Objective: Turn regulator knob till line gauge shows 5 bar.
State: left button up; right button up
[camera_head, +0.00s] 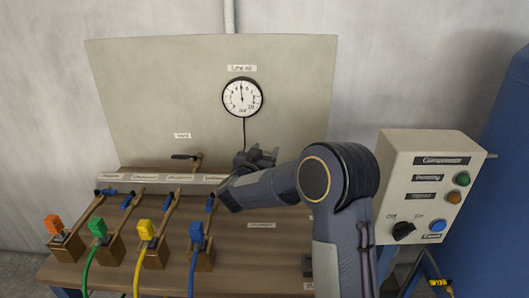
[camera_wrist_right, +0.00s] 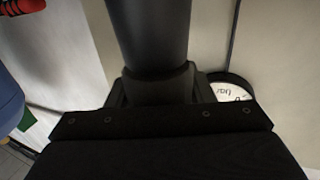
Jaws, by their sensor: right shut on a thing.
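The round white line gauge (camera_head: 242,97) hangs on the beige back panel under a small label. Its dark needle points nearly straight up, between the numbers at the top of the dial; the exact reading is too small to tell. My right gripper (camera_head: 256,158) is at the panel's foot, just below the gauge. In the right wrist view its jaws are shut on a dark cylindrical part (camera_wrist_right: 150,75), the regulator knob. The knob is mostly hidden by the gripper in the head view. A piece of the gauge (camera_wrist_right: 233,92) shows there at the right. My left gripper is not in view.
Orange, green, yellow and blue hose fittings (camera_head: 146,230) stand in a row on the wooden bench (camera_head: 270,255). A small lever valve (camera_head: 187,157) sits left of my gripper. A compressor control box (camera_head: 425,180) stands at the right, beside a blue tank (camera_head: 500,190).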

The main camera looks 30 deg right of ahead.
jog(key=shift+r+m+g+h+p, duration=0.2)
jog(key=shift+m+g+h+p, duration=0.15)
jog(key=shift+p, duration=0.2)
jog(key=shift+s+f+m+g+h+p, duration=0.15)
jog(key=shift+m+g+h+p, duration=0.15)
jog(key=shift+g, duration=0.25)
jog(key=o, duration=1)
jog(key=shift+r, duration=0.5)
jog(key=s+a+r, duration=0.2)
jog(key=s+r, duration=0.2)
jog(key=s+a+r, duration=0.3)
jog(key=s+r, duration=0.1)
jog(key=s+a+r, duration=0.2)
jog(key=s+r, duration=0.1)
jog(key=r, duration=0.1)
jog(key=shift+s+a, duration=0.15)
jog(key=shift+s, duration=0.25)
